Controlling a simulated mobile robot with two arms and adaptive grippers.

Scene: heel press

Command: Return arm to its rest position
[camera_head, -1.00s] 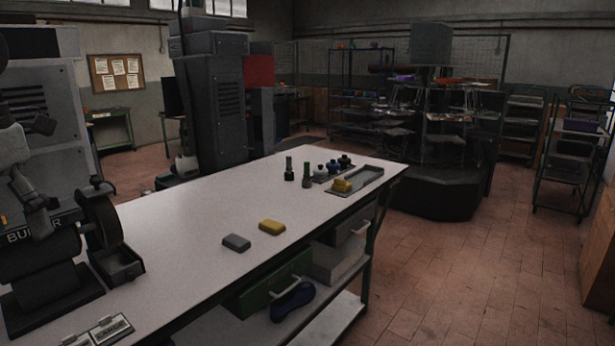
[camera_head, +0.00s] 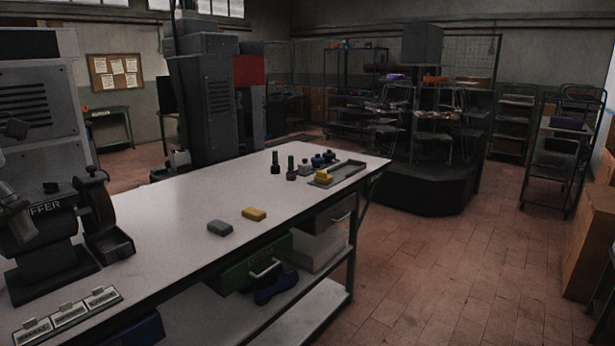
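A light grey piece (camera_head: 16,216) at the left edge, in front of the buffer, looks like a link of an arm, perhaps my left one. I cannot make out gripper fingers on it. No right arm or right gripper shows. The buffer (camera_head: 48,245) stands on the near left end of the long white-topped workbench (camera_head: 160,212).
On the bench lie a grey block (camera_head: 220,228), a yellow block (camera_head: 254,214), small bottles (camera_head: 291,168) and a tray (camera_head: 348,173). A dark rack carousel (camera_head: 425,185) and a trolley (camera_head: 560,150) stand behind. The brick floor (camera_head: 440,270) at right is clear.

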